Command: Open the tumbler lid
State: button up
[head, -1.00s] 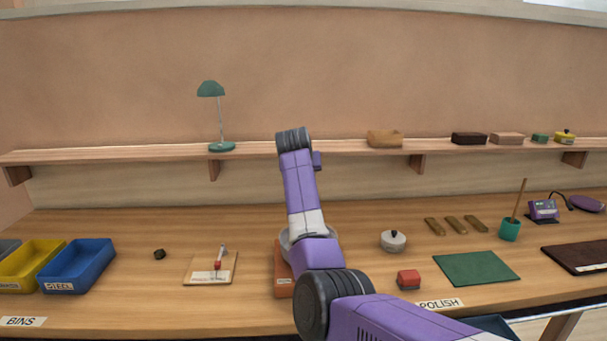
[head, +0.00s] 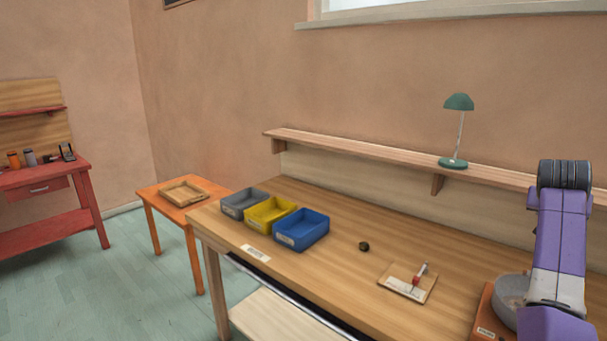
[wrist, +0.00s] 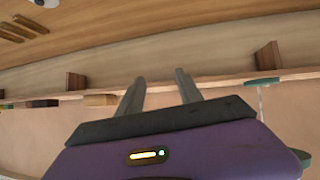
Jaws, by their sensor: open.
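A grey round vessel (head: 508,301) on an orange-brown base (head: 487,320) stands at the right of the bench in the head view, partly hidden by my purple arm. It may be the tumbler; I cannot make out its lid. My gripper (wrist: 160,80) shows in the wrist view with its two grey fingers apart and nothing between them. It faces the wall and shelf, away from the vessel. The gripper's fingers do not show in the head view.
Grey (head: 245,203), yellow (head: 262,219) and blue (head: 299,240) bins stand at the bench's left. A small dark object (head: 364,246) and a board with a red-tipped tool (head: 405,287) lie between bins and vessel. A green lamp (head: 458,102) stands on the shelf (head: 350,147).

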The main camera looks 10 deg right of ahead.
notch_tip(320, 180, up, 7)
jog(key=w+t+h, duration=0.2)
jog(key=t, duration=0.2)
jog(key=s+a+f+n+t+y, duration=0.1)
jog(key=s+a+f+n+t, duration=0.2)
jog(key=s+a+f, duration=0.5)
jog(key=s+a+f+n+t+y, duration=0.25)
jog(key=a+f, duration=0.25)
jog(key=a, duration=0.7)
jog(key=s+a+f+n+t+y, duration=0.1)
jog(key=s+a+f+n+t, duration=0.25)
jog(key=a+f, duration=0.45)
jog(key=s+a+f+g+y, duration=0.1)
jog(key=s+a+f+y, duration=0.1)
jog(key=s+a, duration=0.5)
jog(key=s+a+f+n+g+y, duration=0.1)
jog(key=s+a, duration=0.6)
jog(key=s, duration=0.9)
jog(key=s+a+f+g+y, duration=0.1)
jog(key=s+a+y, duration=0.3)
jog(key=s+a, duration=0.4)
jog(key=s+f, duration=0.1)
jog(key=s, duration=0.3)
jog(key=shift+f+g, duration=0.3)
jog(key=shift+g, duration=0.1)
